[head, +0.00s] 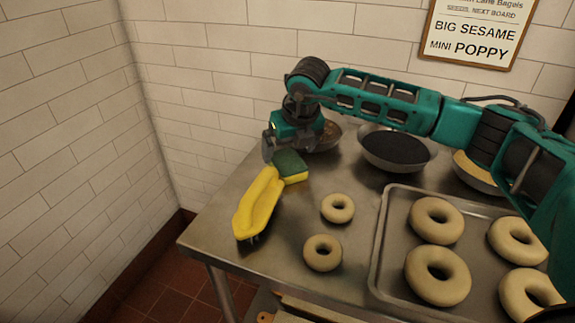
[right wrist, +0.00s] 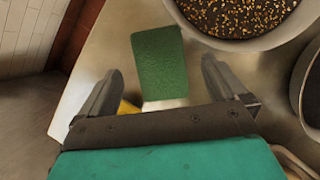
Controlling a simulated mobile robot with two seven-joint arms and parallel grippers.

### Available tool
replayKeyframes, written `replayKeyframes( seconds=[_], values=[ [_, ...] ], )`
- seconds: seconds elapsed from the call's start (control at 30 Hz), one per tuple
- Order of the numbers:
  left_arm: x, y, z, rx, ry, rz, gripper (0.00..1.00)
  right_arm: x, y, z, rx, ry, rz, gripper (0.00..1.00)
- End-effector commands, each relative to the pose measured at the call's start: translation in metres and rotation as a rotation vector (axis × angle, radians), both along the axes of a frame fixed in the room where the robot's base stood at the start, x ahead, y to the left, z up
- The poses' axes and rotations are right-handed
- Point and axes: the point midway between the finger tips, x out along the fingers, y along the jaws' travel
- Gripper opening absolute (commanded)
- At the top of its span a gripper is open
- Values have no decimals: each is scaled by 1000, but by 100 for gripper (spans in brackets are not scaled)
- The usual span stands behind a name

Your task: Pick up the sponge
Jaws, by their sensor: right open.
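The sponge (head: 290,164) has a dark green top and a yellow side, and lies at the far left part of the metal table. A long yellow object (head: 258,203) lies just in front of it, close to or touching it. In the right wrist view the green face of the sponge (right wrist: 158,62) shows between and beyond the fingers. My right gripper (head: 278,148) is open and empty, right beside and above the sponge; its two fingers also show in the right wrist view (right wrist: 158,85). My left gripper is not in view.
A bowl of seeds (right wrist: 237,12) stands close to the right finger. A dark bowl (head: 395,147) stands further right. Two small bagels (head: 337,208) lie on the table (head: 215,225), and a tray (head: 377,262) holds several larger bagels. A tiled wall is behind.

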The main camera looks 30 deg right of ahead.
Motion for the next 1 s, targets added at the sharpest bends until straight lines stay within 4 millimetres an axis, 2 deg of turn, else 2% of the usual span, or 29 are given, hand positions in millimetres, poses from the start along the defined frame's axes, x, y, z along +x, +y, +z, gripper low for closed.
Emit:
replayKeyframes(
  seconds=[0.1,0.27,1.0],
  values=[
    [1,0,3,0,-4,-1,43,3,1,-21,-1,4,0,99],
    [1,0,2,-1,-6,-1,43,10,0,-36,0,2,-1,99],
    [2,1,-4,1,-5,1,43,11,0,-42,0,1,-1,99]
  ],
)
